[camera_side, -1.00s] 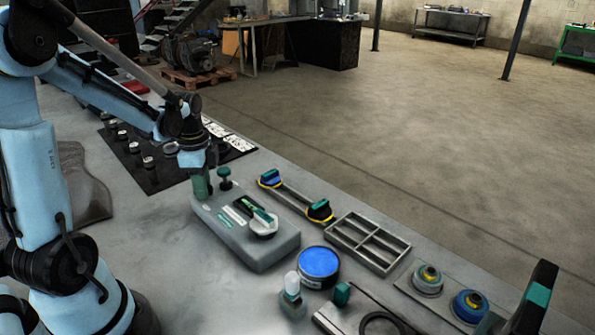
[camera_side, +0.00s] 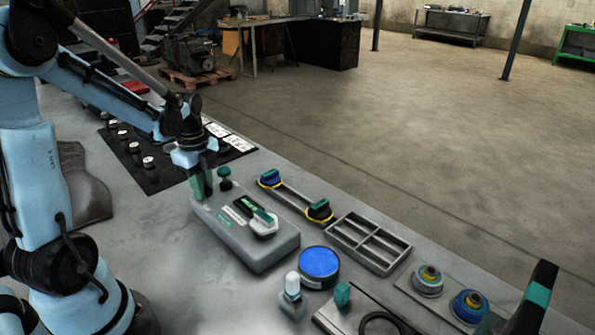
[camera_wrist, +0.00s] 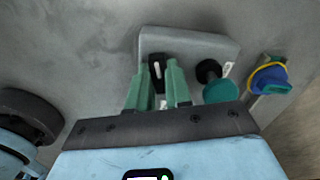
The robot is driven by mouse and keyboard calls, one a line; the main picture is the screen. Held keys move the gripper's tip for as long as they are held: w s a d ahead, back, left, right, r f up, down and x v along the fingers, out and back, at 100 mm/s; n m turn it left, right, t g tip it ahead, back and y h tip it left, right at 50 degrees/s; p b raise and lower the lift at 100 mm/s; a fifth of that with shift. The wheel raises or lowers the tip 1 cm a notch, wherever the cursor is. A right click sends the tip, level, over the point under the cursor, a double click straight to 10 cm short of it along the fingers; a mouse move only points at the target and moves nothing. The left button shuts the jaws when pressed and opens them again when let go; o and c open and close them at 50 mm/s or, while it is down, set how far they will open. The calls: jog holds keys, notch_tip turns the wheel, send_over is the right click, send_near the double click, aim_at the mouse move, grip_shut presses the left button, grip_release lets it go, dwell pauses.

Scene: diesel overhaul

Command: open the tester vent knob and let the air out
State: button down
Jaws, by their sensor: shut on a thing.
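The tester (camera_side: 262,247) is a grey box with rounded edges on the bench, with a small display and a white dial with a green lever on top. My gripper (camera_side: 203,187) points down at its far left end. In the wrist view, my gripper's green fingers (camera_wrist: 158,72) are shut on a dark knob with a white mark, the vent knob (camera_wrist: 156,66). The fingers hide much of it, and it cannot be made out in the side view. A green-capped black post (camera_side: 224,179) stands close beside the fingers; it also shows in the wrist view (camera_wrist: 220,91).
A blue-topped round tin (camera_side: 319,264) and a white-capped bottle (camera_side: 291,285) stand in front. A dark panel with several knobs (camera_side: 150,168) lies behind left.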

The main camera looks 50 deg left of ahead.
jog(key=m, duration=0.3)
dwell(0.4)
jog(key=c, duration=1)
grip_release()
jog(key=shift+c, duration=0.2)
jog(key=shift+r, duration=2.75)
jog(key=shift+r, duration=0.1)
